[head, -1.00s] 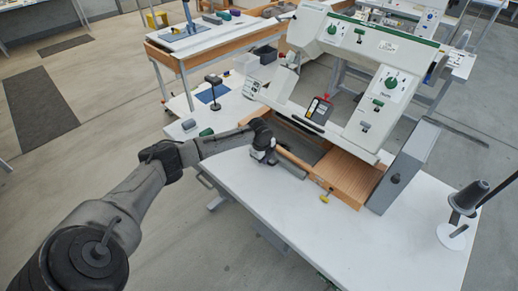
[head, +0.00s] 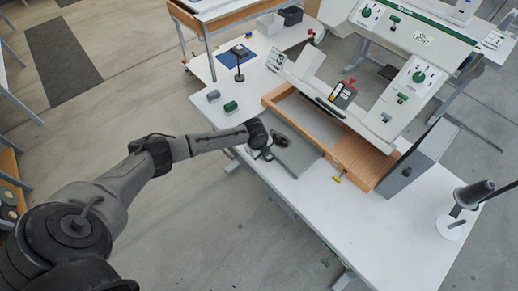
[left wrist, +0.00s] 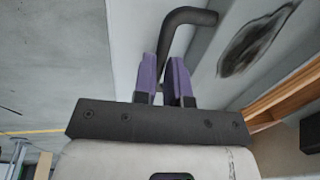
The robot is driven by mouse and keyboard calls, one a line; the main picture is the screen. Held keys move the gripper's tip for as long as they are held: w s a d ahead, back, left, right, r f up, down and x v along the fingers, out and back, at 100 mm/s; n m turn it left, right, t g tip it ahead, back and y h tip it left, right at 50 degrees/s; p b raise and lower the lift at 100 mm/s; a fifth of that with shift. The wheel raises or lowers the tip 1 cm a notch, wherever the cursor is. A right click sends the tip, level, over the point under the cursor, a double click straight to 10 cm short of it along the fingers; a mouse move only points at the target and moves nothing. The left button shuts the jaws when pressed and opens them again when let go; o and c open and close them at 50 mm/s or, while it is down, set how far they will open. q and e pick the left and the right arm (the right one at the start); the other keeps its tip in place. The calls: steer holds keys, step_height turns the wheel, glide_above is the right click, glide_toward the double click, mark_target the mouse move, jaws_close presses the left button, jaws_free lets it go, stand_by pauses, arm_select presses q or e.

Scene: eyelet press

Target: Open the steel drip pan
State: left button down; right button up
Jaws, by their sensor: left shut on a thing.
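The grey steel drip pan (head: 297,158) juts out of the wooden base under the white machine, toward my arm. Its flat inside shows, with a dark stain on it; the rest of the pan lies within the base. In the left wrist view the pan (left wrist: 213,75) shows at right with the same stain, and its dark bent handle (left wrist: 187,18) crosses between purple fingers. My left gripper (left wrist: 167,80) is shut on this handle. In the head view my left gripper (head: 266,154) is at the pan's outer end, partly hidden by its own wrist. My right gripper is in no view.
The wooden base (head: 362,157) and white machine (head: 400,85) stand on a white table (head: 310,205). A yellow-handled knob (head: 338,178) sticks out from the base. A thread spool stand (head: 465,200) is at right. Small green and grey blocks lie left of the base.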

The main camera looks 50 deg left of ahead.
arm_select(q)
steer(key=c, duration=1.2)
jaws_free()
steer(key=shift+o, duration=0.2)
step_height(320, 180, up, 14)
steer(key=s+p, duration=0.2)
steer(key=shift+s+f, duration=0.15)
steer(key=shift+s, duration=0.05)
